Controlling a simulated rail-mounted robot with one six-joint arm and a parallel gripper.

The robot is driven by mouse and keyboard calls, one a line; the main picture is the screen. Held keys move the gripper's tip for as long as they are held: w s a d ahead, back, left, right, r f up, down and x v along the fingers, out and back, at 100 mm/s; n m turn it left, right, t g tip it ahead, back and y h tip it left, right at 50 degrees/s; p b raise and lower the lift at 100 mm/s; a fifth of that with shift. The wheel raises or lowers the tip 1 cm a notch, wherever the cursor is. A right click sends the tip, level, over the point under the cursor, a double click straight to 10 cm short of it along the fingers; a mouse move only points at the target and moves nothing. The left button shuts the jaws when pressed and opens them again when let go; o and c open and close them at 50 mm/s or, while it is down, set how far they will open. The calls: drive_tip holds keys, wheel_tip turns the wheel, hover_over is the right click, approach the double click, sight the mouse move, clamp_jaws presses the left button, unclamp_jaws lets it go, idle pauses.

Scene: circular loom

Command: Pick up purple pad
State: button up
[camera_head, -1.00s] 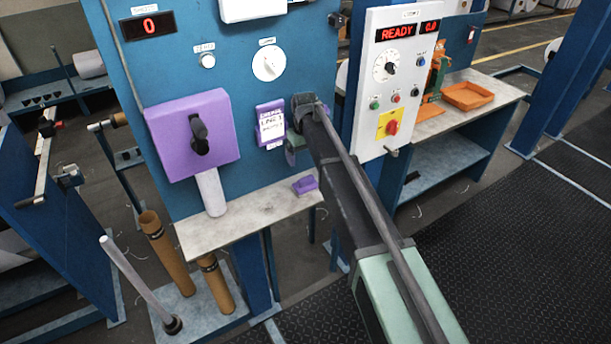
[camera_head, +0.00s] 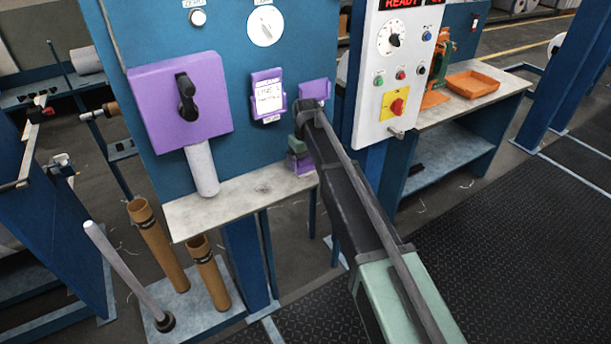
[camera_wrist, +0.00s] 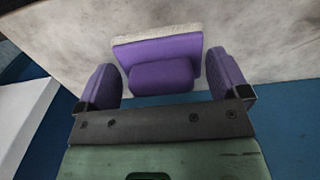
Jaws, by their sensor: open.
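The purple pad (camera_wrist: 165,50), a flat plate with a raised block on it, lies on the pale grey shelf (camera_wrist: 265,38) in the wrist view. My gripper (camera_wrist: 163,76) is open, with one purple-faced finger on each side of the pad's block. The fingers look apart from the pad, with nothing held. In the head view, my gripper (camera_head: 299,152) is low over the right end of the shelf (camera_head: 240,197). The pad (camera_head: 304,166) is partly hidden there by the gripper.
A blue panel stands behind the shelf, with a purple box with a black handle (camera_head: 180,98), a labelled purple holder (camera_head: 268,95) and another purple holder (camera_head: 314,89). A white control box (camera_head: 394,75) stands close right of my arm. Brown tubes (camera_head: 158,243) stand below left.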

sight(306, 158)
drive_tip(key=c, duration=1.1)
drive_tip(key=shift+p, duration=0.35)
wheel_tip(306, 158, up, 20)
drive_tip(key=p, duration=1.9)
drive_tip(key=shift+p, duration=0.4)
